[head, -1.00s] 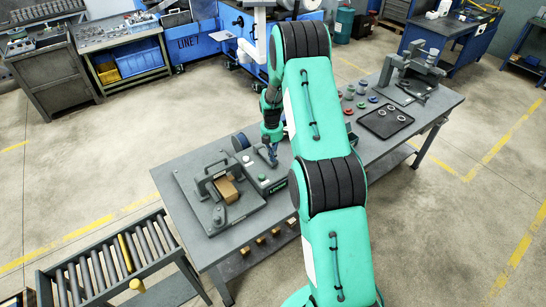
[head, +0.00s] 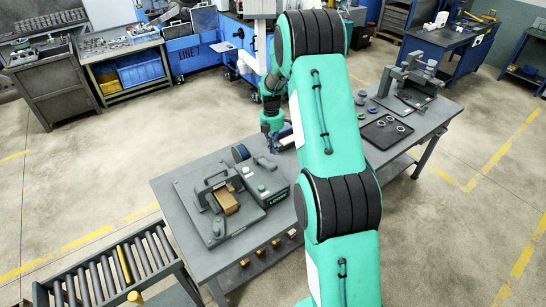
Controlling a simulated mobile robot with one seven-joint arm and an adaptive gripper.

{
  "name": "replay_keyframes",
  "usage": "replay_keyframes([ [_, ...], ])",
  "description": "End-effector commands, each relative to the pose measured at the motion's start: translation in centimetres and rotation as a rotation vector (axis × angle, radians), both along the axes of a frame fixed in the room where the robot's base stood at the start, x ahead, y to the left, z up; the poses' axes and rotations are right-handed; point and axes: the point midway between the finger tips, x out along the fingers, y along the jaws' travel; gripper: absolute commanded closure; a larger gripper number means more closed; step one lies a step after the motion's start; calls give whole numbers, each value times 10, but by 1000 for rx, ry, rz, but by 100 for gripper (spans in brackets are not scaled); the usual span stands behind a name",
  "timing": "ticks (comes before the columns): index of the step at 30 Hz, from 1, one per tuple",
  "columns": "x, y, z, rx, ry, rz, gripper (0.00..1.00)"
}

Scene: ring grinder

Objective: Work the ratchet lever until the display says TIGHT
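The strapping fixture (head: 187,197) lies on the near left of the workbench, with a brown box (head: 227,201) in its dark frame. Beside it is the grey ratchet unit (head: 268,178). Its front has a small green display (head: 279,197); the text is too small to read for certain. A lever-like part (head: 262,161) rises at the back of this unit, close under my gripper (head: 273,149). My gripper is above and behind the unit, pointing down. Its fingers are too small to tell whether they are open or touch the lever.
A dark blue reel (head: 240,152) stands behind the unit. My arm hides the bench middle. A black tray with rings (head: 387,131) and a grey press (head: 409,82) stand at the right. A roller conveyor (head: 115,268) is at lower left. The bench's left corner is clear.

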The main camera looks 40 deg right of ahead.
Motion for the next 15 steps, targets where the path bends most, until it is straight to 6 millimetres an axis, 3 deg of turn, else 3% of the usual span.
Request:
replay_keyframes([
  [6,0,0,16,0,0,0,100],
  [15,0,0,19,0,0,0,100],
])
